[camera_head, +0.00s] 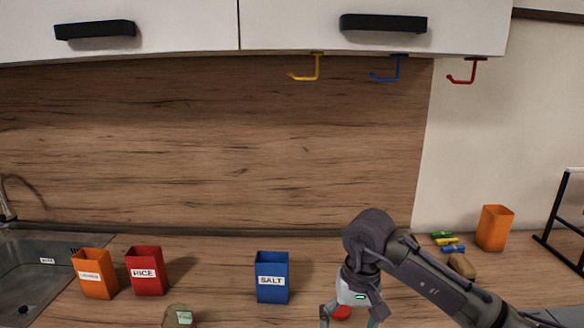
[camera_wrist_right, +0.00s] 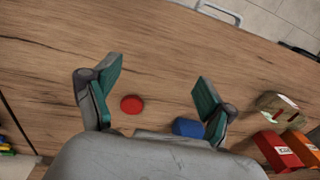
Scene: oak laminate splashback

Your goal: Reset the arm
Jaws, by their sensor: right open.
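My right arm comes in from the right in the head view, with its gripper (camera_head: 348,316) pointing down over the counter, cut by the bottom edge. In the right wrist view, my right gripper (camera_wrist_right: 158,86) has its two teal-padded fingers wide apart with nothing held between them. A red round object (camera_wrist_right: 131,104) lies on the counter below, seen between the fingers and apart from them. It also shows partly behind the gripper in the head view (camera_head: 342,312). My left gripper is in neither view.
A blue SALT container (camera_head: 272,278), a red RICE container (camera_head: 147,271) and an orange container (camera_head: 95,274) stand left of my gripper. A labelled jar (camera_head: 180,316) is in front. Clips (camera_head: 448,242), a brown object (camera_head: 461,265) and another orange container (camera_head: 494,228) stand right. Hooks (camera_head: 388,70) hang above.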

